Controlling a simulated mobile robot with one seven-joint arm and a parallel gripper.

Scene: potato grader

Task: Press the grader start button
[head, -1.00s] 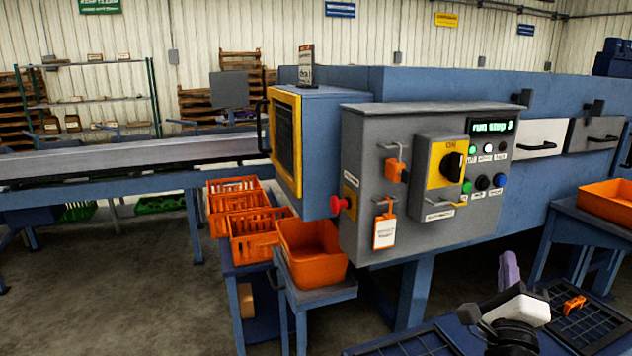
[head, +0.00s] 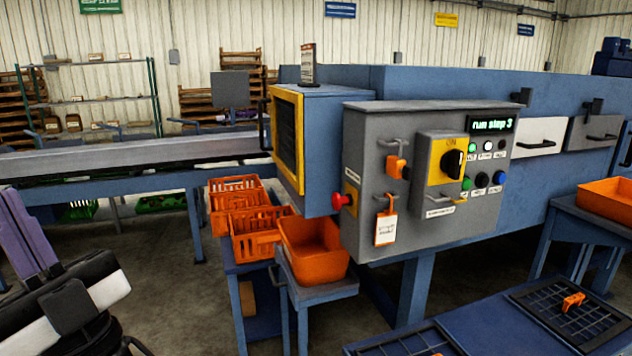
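The grader's grey control box (head: 375,140) faces me right of centre.
A black rotary switch (head: 452,163) on a yellow plate, an orange padlock (head: 397,166), a hanging tag (head: 386,228) and a red mushroom button (head: 342,201) project from the box. Orange crates (head: 315,262) stand below left. A blue bench (head: 490,318) fills the lower right.

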